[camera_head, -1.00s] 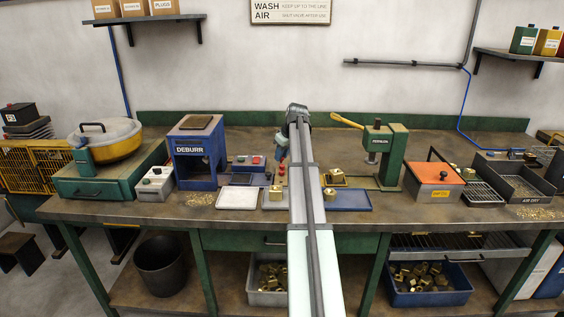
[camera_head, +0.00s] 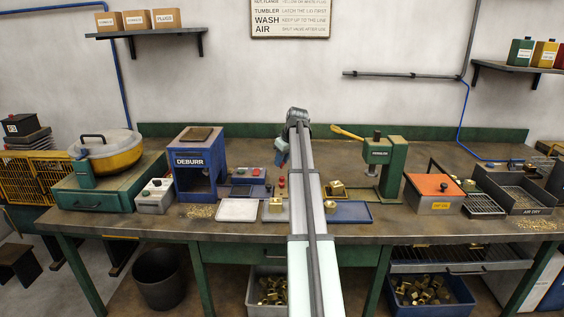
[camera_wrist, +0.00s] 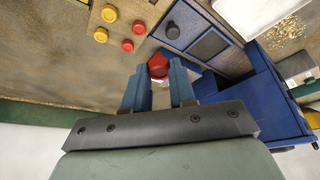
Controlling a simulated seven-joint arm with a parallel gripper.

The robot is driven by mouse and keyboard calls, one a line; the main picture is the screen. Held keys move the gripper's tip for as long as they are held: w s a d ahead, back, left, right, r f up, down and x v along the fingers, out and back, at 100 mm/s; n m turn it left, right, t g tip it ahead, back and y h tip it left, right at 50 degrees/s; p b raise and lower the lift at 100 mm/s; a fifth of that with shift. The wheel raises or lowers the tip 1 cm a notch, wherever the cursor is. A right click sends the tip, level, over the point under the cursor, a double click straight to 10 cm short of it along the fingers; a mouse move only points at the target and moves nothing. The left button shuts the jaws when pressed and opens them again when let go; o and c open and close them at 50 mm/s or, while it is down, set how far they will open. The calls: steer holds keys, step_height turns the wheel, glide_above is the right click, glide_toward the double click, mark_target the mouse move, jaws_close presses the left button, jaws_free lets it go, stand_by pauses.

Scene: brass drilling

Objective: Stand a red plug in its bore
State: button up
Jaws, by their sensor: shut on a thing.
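My gripper (camera_wrist: 158,90), with blue fingers, is shut on a red plug (camera_wrist: 157,66) in the wrist view. Two other red plugs (camera_wrist: 139,27) (camera_wrist: 127,45) stand on a brown surface beside two yellow ones (camera_wrist: 109,13). In the head view my gripper (camera_head: 281,160) hangs above the bench, partly hidden by my arm. Brass blocks sit on the bench left (camera_head: 276,204) and right (camera_head: 336,188) of my arm. I cannot make out the plug's bore.
The blue deburr machine (camera_head: 200,165) stands left of my gripper, with a control box (camera_head: 249,174) beside it. A white tray (camera_head: 237,210) and a blue tray (camera_head: 352,213) lie in front. A green press (camera_head: 388,165) stands right of my arm.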

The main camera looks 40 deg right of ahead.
steer(key=s+d+f, duration=0.1)
steer(key=s+d, duration=1.3)
steer(key=d, duration=0.3)
steer(key=shift+s+d+f, duration=0.25)
steer(key=shift+s+f, duration=0.1)
steer(key=shift+s, duration=0.05)
steer(key=shift+f, duration=0.2)
steer(key=shift+f, duration=2.6)
steer(key=shift+f, duration=0.5)
stand_by(0.7)
